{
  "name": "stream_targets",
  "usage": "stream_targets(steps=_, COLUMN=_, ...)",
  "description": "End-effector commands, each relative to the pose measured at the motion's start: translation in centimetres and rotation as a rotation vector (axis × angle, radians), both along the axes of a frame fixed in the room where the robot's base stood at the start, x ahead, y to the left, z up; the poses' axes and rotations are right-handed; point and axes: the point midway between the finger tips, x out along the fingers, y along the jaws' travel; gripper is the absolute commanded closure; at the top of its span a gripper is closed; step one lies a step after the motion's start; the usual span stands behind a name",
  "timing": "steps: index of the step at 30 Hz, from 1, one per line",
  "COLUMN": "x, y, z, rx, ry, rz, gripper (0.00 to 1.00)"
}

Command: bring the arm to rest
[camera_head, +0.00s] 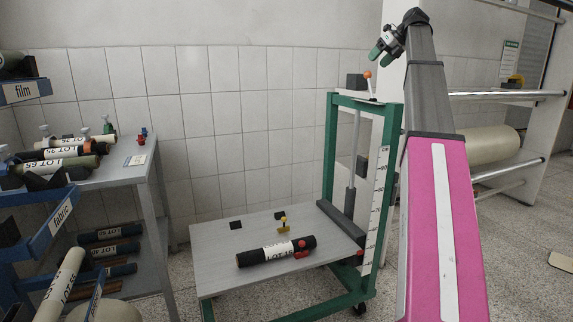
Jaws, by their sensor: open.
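My arm rises on the right side of the head view, with a pink link below and a grey link above. My gripper (379,56) is at the top of the arm, with green fingertips pointing down and left. It is open, and I see nothing between the fingers. It is high up, above the green-framed lift table and apart from it.
The lift table (215,262) bears a black roll (246,259) with a white lot label. A lever with an orange knob (367,74) tops its green frame, close below my gripper. A grey shelf (125,178) with several rolls stands left. A large roller rack (487,148) stands right.

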Motion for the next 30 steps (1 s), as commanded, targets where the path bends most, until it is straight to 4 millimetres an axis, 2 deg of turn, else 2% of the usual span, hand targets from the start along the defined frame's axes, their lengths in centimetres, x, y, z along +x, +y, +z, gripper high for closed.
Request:
stream_targets(steps=1, x=0.0, y=0.0, z=0.0, rx=0.000, ry=0.000, rz=0.000, gripper=0.37)
stream_targets(steps=10, x=0.4, y=0.8, z=-4.6, rx=-0.058, ry=-0.033, rz=0.071, gripper=0.37)
stream_targets(steps=17, x=0.7, y=1.7, z=-9.9, rx=-0.128, ry=-0.071, rz=0.158, gripper=0.37)
stream_targets(steps=23, x=0.5, y=3.1, z=-16.7, rx=-0.220, ry=-0.117, rz=0.280, gripper=0.37)
stream_targets(steps=30, x=-0.9, y=5.5, z=-28.3, rx=-0.377, ry=-0.194, rz=0.517, gripper=0.37)
